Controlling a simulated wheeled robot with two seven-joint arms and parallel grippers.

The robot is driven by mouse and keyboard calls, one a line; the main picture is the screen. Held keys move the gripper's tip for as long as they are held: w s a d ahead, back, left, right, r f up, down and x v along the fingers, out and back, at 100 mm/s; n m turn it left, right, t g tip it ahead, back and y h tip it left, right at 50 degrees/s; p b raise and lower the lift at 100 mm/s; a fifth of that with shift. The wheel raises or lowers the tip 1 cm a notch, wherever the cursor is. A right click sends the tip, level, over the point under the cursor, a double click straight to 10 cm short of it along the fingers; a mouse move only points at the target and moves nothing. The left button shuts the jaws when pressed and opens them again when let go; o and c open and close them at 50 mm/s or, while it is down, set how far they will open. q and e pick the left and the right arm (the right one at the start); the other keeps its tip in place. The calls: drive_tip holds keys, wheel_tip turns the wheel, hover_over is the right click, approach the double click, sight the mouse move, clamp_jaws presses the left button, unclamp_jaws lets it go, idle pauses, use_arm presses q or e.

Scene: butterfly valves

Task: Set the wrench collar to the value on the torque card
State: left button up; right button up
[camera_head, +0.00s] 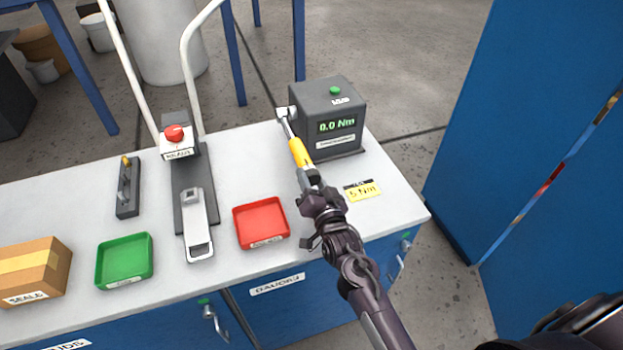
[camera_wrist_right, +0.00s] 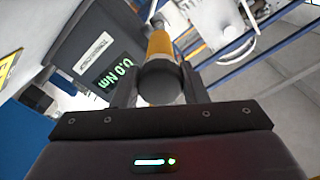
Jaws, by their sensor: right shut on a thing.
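The torque wrench (camera_head: 300,152), with a yellow sleeve and a silver shaft, reaches from my gripper to the side of the dark tester box (camera_head: 345,145). The tester display reads 0.0 Nm. My right gripper (camera_head: 310,180) is shut on the wrench's near, dark end. In the right wrist view the gripper (camera_wrist_right: 158,95) holds this round dark end, with the yellow part (camera_wrist_right: 160,45) beyond it. The collar's setting cannot be read. The torque card (camera_head: 362,191), yellow with a black top, lies right of the gripper and reads 5 Nm. My left gripper is not in view.
A red tray (camera_head: 262,223) lies left of my right arm. A clamp fixture with a red button (camera_head: 174,133), a green tray (camera_head: 124,260) and a cardboard box (camera_head: 35,272) stand farther left. A blue cabinet (camera_head: 540,130) rises at right, beyond the bench edge.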

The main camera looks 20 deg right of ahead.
sight(312, 183)
drive_tip(key=shift+m, duration=0.4)
drive_tip(key=o, duration=1)
drive_tip(key=shift+c, duration=0.2)
drive_tip(key=s, duration=0.2)
drive_tip(key=s+b, duration=0.1)
drive_tip(key=s, duration=0.1)
drive_tip(key=s+b, duration=0.1)
drive_tip(key=s, duration=0.1)
drive_tip(key=shift+s+f, duration=0.3)
drive_tip(key=shift+s+r, duration=0.15)
drive_tip(key=shift+s, duration=0.45)
drive_tip(key=shift+d, duration=0.1)
